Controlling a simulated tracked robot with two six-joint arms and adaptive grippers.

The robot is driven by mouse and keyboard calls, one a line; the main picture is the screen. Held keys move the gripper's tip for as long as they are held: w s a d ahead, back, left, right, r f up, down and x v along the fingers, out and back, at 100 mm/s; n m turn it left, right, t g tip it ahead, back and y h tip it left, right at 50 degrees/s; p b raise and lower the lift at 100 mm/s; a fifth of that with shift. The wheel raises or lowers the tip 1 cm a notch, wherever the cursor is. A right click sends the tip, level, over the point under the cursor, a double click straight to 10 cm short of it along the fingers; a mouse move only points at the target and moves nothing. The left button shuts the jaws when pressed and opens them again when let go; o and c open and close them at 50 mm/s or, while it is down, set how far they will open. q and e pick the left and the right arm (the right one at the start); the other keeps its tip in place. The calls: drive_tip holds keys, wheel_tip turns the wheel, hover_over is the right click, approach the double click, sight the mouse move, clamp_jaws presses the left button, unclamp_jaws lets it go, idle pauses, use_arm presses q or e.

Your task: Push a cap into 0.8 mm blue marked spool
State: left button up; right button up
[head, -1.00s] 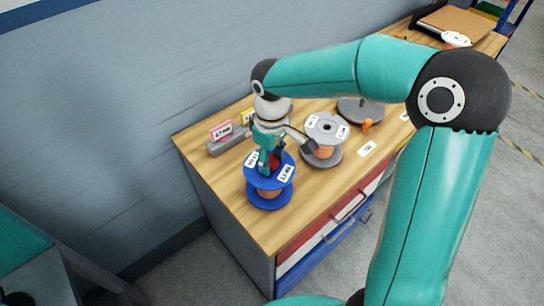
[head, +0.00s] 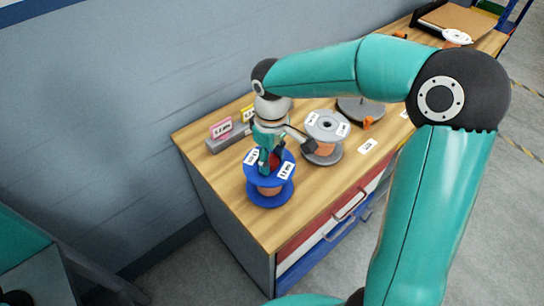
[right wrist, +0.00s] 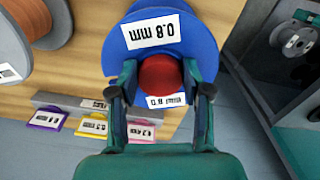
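The blue spool (head: 268,188) marked 0.8 mm stands upright near the desk's front left corner, copper-coloured winding between its flanges. In the right wrist view its blue flange (right wrist: 125,38) lies just beyond my fingertips. A red cap (right wrist: 159,74) sits between the two fingers of my right gripper (right wrist: 160,78), one finger on each side, seemingly touching it. In the head view the right gripper (head: 272,157) points down over the spool's centre, with the cap partly hidden. I cannot tell how deep the cap sits in the hub. My left gripper is not in view.
A grey-white spool (head: 326,125) stands close to the right of the blue one. A grey bar with coloured label cards (head: 221,129) is behind. A dark grey disc (head: 361,109) lies farther back. The desk front has drawers (head: 335,230).

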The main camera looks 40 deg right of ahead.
drive_tip(key=o, duration=0.4)
drive_tip(key=shift+f, duration=0.1)
drive_tip(key=shift+r+p, duration=1.55)
drive_tip(key=shift+r, duration=0.4)
drive_tip(key=shift+f, duration=0.1)
clamp_jaws()
drive_tip(key=shift+w+a, duration=0.15)
drive_tip(key=shift+w, duration=0.2)
drive_tip(key=shift+f+b, duration=0.75)
drive_tip(key=shift+f, duration=0.4)
idle(1.1)
